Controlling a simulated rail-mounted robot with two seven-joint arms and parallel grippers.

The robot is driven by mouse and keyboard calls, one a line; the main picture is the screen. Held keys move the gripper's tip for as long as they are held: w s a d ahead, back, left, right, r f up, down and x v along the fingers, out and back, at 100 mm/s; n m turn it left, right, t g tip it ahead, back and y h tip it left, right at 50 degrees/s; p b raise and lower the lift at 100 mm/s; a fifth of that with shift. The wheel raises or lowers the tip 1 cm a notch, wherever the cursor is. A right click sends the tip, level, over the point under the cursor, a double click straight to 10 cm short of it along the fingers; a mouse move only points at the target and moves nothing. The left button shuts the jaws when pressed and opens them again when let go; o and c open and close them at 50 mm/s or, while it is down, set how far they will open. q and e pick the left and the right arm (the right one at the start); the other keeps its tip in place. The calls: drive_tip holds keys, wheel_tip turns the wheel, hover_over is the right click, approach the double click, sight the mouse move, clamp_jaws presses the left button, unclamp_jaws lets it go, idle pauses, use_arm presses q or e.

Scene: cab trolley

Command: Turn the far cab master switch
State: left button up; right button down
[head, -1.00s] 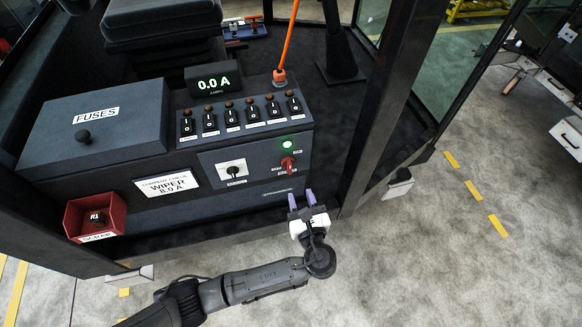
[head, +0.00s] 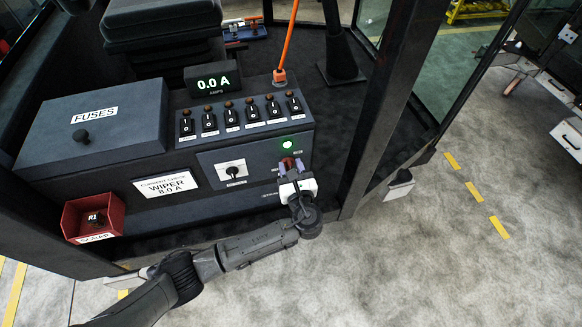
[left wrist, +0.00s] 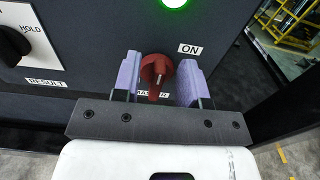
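The red master switch (left wrist: 156,72) is a rotary knob on the dark front panel, beside an ON label and below a lit green lamp (left wrist: 175,3). In the head view the switch (head: 289,163) is partly covered by my left gripper (head: 290,168). In the left wrist view my left gripper (left wrist: 158,80) is open, with one purple finger on each side of the knob. A gap shows between the knob and each finger. The knob's handle points down and slightly left in that view. My right gripper is not in view.
A black RESULT selector knob (head: 234,171) on a white plate sits left of the switch. Several toggle switches (head: 231,118) line the sloped panel above, under a display (head: 213,83) reading 0.0 A. A red scrap bin (head: 94,218) stands at left. A dark cab post (head: 385,110) rises at right.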

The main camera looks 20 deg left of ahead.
use_arm(q)
clamp_jaws()
